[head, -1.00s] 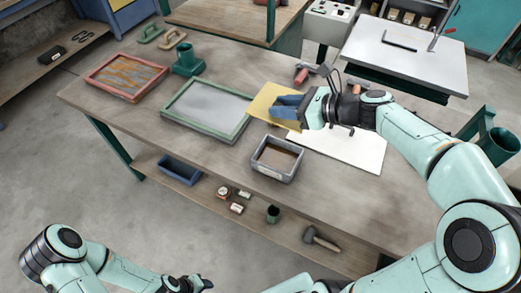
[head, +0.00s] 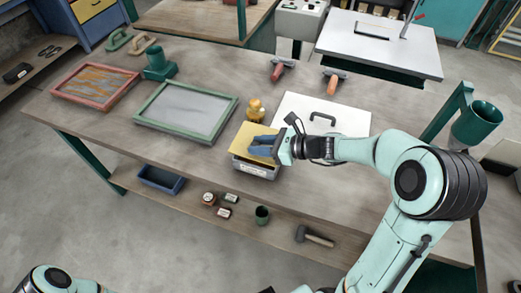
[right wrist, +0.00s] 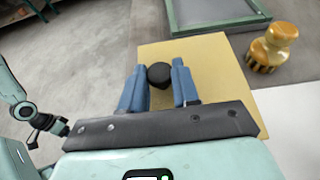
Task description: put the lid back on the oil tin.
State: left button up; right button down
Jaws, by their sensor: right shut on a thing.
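The lid is a flat yellow square (head: 246,136) with a round black knob (right wrist: 158,75). My right gripper (head: 264,147) is shut on the knob, with a blue finger on each side of it in the right wrist view. The oil tin (head: 256,170) is a grey box with a pale label on its front, near the front edge of the workbench. The lid is over the tin and hides its opening. I cannot tell whether the lid touches the rim.
A white board (head: 345,115) with a black handle lies to the right. A green-framed screen (head: 168,130) lies to the left. Two scrapers (head: 278,70) lie at the back edge.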

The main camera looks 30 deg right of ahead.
jog(key=shift+f, duration=0.9)
jog(key=shift+f+b, duration=0.6)
jog(key=shift+f, duration=0.05)
jog(key=c, duration=0.8)
grip_release()
jog(key=shift+r, duration=0.1)
jog(key=shift+r, duration=0.15)
jog(key=v, duration=0.6)
jog(key=p+v, duration=0.1)
jog(key=v, duration=0.5)
jog(key=shift+s+r, duration=0.1)
jog(key=shift+r, duration=0.25)
